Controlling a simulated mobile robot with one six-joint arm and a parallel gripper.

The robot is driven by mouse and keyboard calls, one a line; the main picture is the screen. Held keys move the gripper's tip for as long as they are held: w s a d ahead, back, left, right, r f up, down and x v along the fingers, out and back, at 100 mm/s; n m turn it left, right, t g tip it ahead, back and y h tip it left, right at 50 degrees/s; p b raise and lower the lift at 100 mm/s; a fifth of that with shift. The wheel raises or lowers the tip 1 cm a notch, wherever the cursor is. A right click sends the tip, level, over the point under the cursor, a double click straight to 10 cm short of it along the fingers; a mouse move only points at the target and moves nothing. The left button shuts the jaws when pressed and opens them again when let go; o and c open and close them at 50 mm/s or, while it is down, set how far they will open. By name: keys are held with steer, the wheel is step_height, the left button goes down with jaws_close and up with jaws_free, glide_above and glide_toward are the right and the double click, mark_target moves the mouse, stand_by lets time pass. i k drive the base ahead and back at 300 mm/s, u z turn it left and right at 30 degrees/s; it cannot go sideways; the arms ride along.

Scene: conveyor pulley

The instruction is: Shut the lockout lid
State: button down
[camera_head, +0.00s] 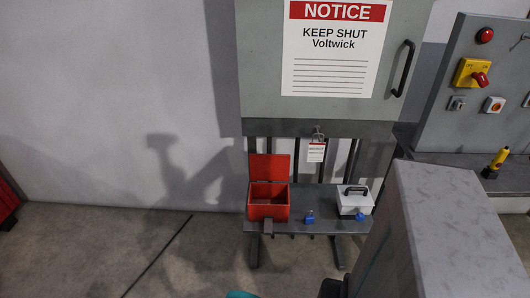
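The red lockout box (268,212) sits on the left of a low grey bench. Its red lid (269,167) stands upright at the back edge, so the box is open and its inside shows. A small grey-brown piece is at the box's front. I cannot make out my gripper in this view. A teal bit and a dark bit show at the bottom edge, too cut off to tell what they are.
The bench (292,226) also holds a blue padlock (309,218) and a white case (354,202) with a dark handle. A grey cabinet (262,70) with a NOTICE sign hangs above. A control panel (472,118) is at right.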

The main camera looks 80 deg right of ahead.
mark_target(263, 167)
steer(key=z, duration=0.4)
steer(key=i, duration=1)
steer(key=z, duration=0.5)
